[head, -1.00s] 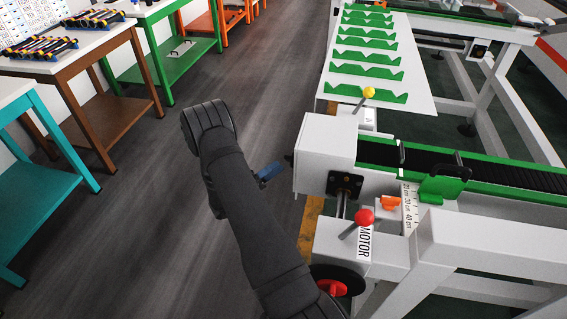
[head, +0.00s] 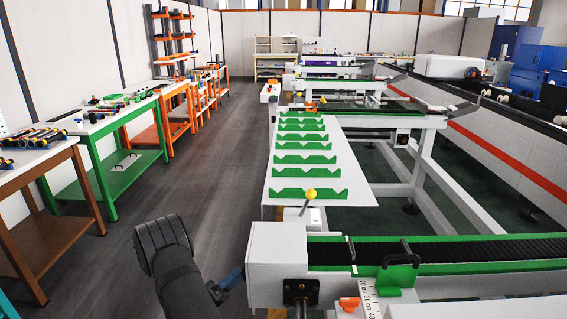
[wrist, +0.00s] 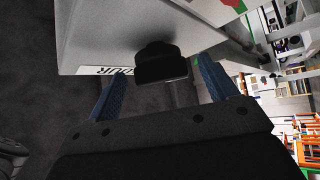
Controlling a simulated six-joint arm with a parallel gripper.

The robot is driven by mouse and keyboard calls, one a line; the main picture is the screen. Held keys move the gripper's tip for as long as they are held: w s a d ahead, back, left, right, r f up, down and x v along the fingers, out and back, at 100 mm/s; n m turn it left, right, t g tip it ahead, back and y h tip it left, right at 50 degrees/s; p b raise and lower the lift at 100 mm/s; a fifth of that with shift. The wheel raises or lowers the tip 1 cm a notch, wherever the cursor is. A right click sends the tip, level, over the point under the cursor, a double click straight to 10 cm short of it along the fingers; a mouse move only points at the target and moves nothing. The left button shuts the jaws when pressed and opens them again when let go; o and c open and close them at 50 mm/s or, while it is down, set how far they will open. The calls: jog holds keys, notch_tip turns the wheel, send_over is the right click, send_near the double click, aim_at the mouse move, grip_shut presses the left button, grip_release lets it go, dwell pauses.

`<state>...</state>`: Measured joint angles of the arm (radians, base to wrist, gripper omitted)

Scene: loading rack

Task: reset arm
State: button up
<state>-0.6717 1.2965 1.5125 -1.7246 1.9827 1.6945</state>
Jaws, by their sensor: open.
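My arm shows at the lower left in the head view, beside the white end housing of the conveyor (head: 277,245). One blue finger of my gripper (head: 230,279) shows close to that housing. In the wrist view my gripper (wrist: 165,72) has its two blue fingers spread wide apart, with nothing held between them. A black rounded part (wrist: 158,62) on the white housing (wrist: 110,35) lies ahead, in line with the gap between the fingers. Whether the fingers touch the housing cannot be told.
The white loading rack (head: 352,187) with several green notched strips stands beyond the housing. A yellow knob (head: 310,195) stands at its near end. The conveyor belt (head: 480,249) runs off to the right. Workbenches (head: 115,118) line the left wall; the grey aisle floor (head: 205,180) is clear.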

jog(key=shift+x, duration=0.8)
jog(key=shift+n+y, duration=0.5)
jog(key=shift+n, duration=0.3)
